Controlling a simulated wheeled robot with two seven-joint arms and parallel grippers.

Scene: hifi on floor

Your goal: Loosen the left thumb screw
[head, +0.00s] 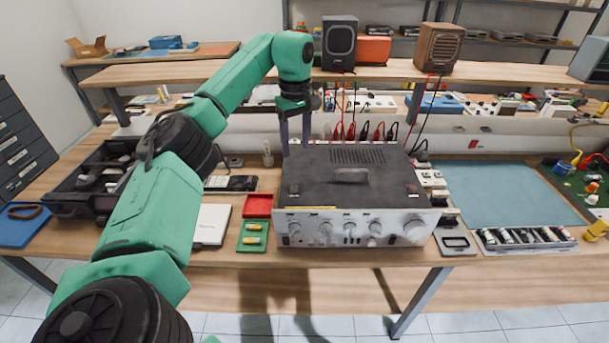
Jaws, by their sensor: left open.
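The silver-fronted hifi amplifier (352,228) sits near the front edge of the bench, its dark top cover facing up and its knobs toward me. My left gripper (296,148) points down at the amplifier's back left corner. Its two dark fingers are apart, with nothing visible between them. I cannot make out the left thumb screw; the amplifier's rear face is hidden from here. I cannot tell whether the fingers touch anything. My right gripper is not in view.
Red and black leads (365,132) hang behind the amplifier. A red tray (257,206) and a green tray (241,244) lie left of it. A blue-grey mat (510,195) on the right is mostly clear. A shelf (200,72) with speakers runs above the back.

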